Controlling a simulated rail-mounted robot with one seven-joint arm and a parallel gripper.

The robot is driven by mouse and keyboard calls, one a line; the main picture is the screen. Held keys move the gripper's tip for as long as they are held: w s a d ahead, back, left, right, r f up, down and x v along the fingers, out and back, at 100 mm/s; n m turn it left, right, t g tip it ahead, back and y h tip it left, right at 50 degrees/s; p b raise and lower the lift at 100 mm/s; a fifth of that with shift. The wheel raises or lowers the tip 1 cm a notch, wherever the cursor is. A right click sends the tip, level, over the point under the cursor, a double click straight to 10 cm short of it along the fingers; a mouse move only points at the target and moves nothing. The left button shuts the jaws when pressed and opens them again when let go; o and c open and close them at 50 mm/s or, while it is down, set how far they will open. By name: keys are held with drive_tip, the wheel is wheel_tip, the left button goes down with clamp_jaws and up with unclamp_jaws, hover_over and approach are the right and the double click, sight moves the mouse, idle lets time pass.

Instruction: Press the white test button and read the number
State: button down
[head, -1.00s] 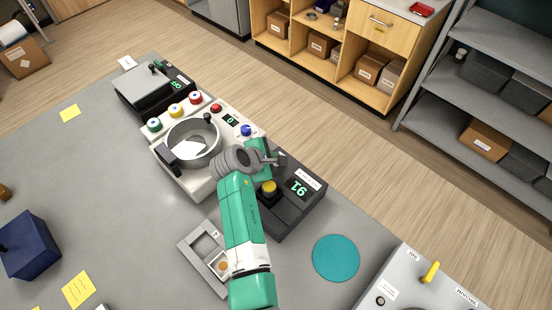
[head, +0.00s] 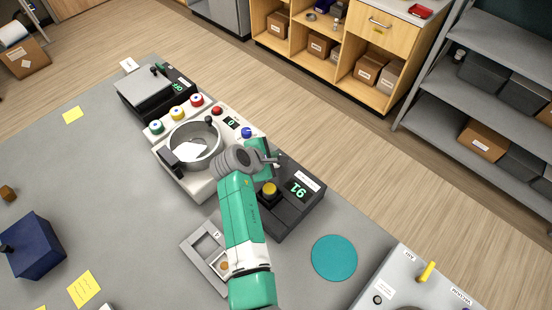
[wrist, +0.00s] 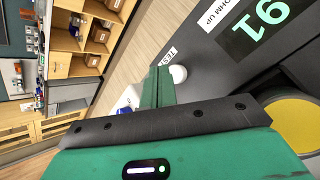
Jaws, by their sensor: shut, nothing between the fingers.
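The dark tester box (head: 283,222) stands on the grey bench, with a yellow knob (head: 269,191) on top. The white test button (wrist: 178,74) is on the dark panel beside a small TEST label (wrist: 168,56). My gripper (head: 270,158) is at the box's far left edge. In the wrist view its shut green fingers (wrist: 158,85) overlap the button's left side in the picture; I cannot tell whether they touch it. The button is hidden in the head view.
A white machine with a round bowl (head: 196,147) and coloured buttons stands left of my gripper. A scale (head: 147,89) is behind it. A small grey tray (head: 206,243) lies near my arm. A teal disc (head: 334,257) lies right of the box. A grey panel (head: 400,285) is at front right.

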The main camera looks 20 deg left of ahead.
wheel_tip(320, 180, up, 5)
drive_tip(key=p, duration=0.5)
idle(0.5)
